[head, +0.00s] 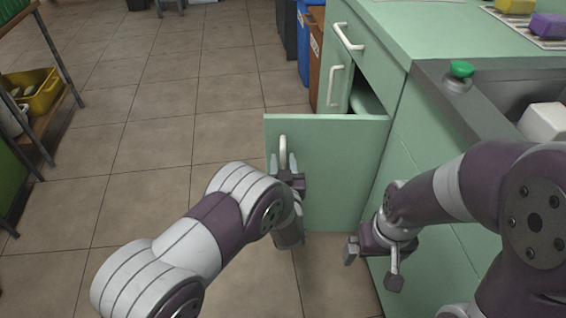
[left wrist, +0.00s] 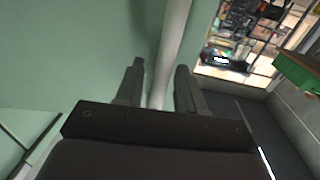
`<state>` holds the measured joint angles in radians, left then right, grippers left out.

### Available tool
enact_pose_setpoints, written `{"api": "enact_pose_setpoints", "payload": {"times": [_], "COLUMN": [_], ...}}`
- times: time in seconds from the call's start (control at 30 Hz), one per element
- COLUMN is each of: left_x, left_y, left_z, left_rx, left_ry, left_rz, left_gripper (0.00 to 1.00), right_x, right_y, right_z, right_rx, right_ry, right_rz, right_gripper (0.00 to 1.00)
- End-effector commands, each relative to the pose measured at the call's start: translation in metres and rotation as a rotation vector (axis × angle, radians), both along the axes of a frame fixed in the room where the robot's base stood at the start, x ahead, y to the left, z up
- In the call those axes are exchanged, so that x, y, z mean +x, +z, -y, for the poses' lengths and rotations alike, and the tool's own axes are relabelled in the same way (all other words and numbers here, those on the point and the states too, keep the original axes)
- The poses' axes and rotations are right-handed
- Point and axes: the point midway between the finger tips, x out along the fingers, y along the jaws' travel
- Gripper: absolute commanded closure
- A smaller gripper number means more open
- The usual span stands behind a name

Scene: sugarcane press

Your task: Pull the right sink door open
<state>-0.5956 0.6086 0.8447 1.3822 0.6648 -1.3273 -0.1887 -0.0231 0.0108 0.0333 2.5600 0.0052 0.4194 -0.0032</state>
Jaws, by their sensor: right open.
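The right sink door (head: 345,195) is a pale green panel standing swung well out from the cabinet, its handle side to the left. Its white bar handle (head: 282,147) also shows in the left wrist view (left wrist: 172,45). My left gripper (head: 283,163) is at this handle, one finger on each side of the bar. In the left wrist view the bar lies close to the right finger, with a small gap at the left finger, so it looks open around the bar. My right gripper (head: 372,267) is open and empty, low in front of the cabinet side.
A neighbouring door with a white handle (head: 335,86) and a drawer handle (head: 348,37) are on the cabinet front behind the open door. The countertop (head: 430,40) and sink are at right. A shelf with a yellow bin (head: 40,95) stands far left. The tiled floor (head: 150,130) is clear.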

Motion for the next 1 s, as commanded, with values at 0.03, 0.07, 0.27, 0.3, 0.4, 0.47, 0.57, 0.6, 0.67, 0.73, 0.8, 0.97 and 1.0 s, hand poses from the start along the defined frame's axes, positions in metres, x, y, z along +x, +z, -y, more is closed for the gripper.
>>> {"api": "enact_pose_setpoints", "payload": {"times": [0.03, 0.07, 0.27, 0.3, 0.4, 0.47, 0.57, 0.6, 0.67, 0.73, 0.8, 0.97, 1.0], "left_x": [0.0, 0.0, -0.019, -0.029, -0.058, -0.075, -0.099, -0.106, -0.116, -0.123, -0.126, -0.127, -0.127], "left_y": [0.0, 0.0, 0.004, 0.006, 0.007, 0.006, 0.004, 0.004, 0.002, 0.002, 0.001, 0.0, 0.0], "left_z": [0.0, 0.0, 0.002, 0.002, 0.004, 0.005, 0.006, 0.006, 0.006, 0.006, 0.006, 0.006, 0.006], "left_rx": [0.0, 0.0, 0.002, 0.003, 0.003, 0.003, 0.003, 0.003, 0.001, 0.001, 0.0, -0.001, 0.0], "left_ry": [0.0, 0.0, -0.002, -0.004, -0.004, -0.005, -0.004, -0.004, -0.004, -0.002, -0.001, 0.0, 0.0], "left_rz": [0.0, 0.0, -0.004, -0.002, -0.003, -0.003, -0.003, -0.001, -0.002, 0.0, 0.0, 0.0, 0.0], "left_gripper": [0.62, 0.62, 0.62, 0.62, 0.62, 0.62, 0.62, 0.62, 0.62, 0.62, 0.62, 0.62, 0.62], "right_x": [0.0, 0.0, 0.0, 0.0, 0.0, 0.0, 0.0, 0.0, 0.0, 0.0, 0.0, 0.0, 0.0], "right_y": [0.0, 0.0, 0.014, 0.019, 0.032, 0.038, 0.046, 0.048, 0.05, 0.051, 0.051, 0.05, 0.05], "right_z": [0.0, 0.0, 0.0, 0.0, 0.0, 0.0, 0.0, 0.0, 0.0, 0.0, 0.0, 0.0, 0.0], "right_rx": [0.0, 0.0, 0.0, 0.0, 0.0, 0.0, 0.0, 0.0, 0.0, 0.0, 0.0, 0.0, 0.0], "right_ry": [0.0, 0.0, 0.0, 0.0, 0.0, 0.0, 0.0, 0.0, 0.0, 0.0, 0.0, 0.0, 0.0], "right_rz": [0.0, 0.0, 0.0, 0.0, 0.0, 0.0, 0.0, 0.0, 0.0, 0.0, 0.0, 0.0, 0.0], "right_gripper": [0.0, 0.0, 0.0, 0.0, 0.0, 0.0, 0.0, 0.0, 0.0, 0.0, 0.0, 0.0, 0.0]}}
